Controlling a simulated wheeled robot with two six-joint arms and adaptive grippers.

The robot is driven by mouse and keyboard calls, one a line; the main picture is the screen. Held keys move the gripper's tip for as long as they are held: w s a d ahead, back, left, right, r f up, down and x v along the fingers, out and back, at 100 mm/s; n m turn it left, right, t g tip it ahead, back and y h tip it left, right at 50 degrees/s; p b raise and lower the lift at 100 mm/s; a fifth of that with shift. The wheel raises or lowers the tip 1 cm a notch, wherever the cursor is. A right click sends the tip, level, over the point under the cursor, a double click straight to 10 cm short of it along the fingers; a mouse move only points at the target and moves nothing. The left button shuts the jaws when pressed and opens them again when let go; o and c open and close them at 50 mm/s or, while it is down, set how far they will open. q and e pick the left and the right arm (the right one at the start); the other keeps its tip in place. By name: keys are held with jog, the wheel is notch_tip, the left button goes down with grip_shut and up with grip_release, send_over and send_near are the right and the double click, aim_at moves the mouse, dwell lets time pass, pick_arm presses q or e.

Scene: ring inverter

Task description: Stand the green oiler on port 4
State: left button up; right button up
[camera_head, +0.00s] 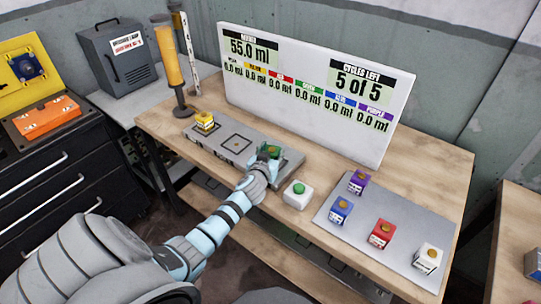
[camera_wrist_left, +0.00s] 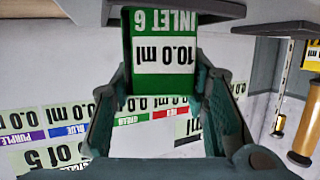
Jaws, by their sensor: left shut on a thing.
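The green oiler (camera_head: 272,149) is at the right end of the grey port plate (camera_head: 290,165) in the head view. My left gripper (camera_head: 264,157) is shut on it and partly hides it. In the left wrist view the green oiler (camera_wrist_left: 165,103) sits between both fingers, its label upside down and reading "INLET 6" and "10.0 ml". I cannot tell whether it touches the plate. A square outline marks the bare middle of the plate. Port numbers are not readable. My right gripper is not in view.
A yellow oiler (camera_head: 204,120) stands on the plate's left end. A white box with a green button (camera_head: 298,193) is right of my gripper. Purple, blue, red and white oilers stand on a grey tray (camera_head: 350,236). A display board (camera_head: 310,85) stands behind the plate.

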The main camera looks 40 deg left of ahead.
pick_arm(q)
jog(key=shift+f, duration=0.1)
jog(key=o, duration=1.2)
jog(key=shift+r, duration=0.3)
jog(key=p+v, duration=0.2)
jog(key=v, duration=1)
jog(key=shift+a, duration=0.1)
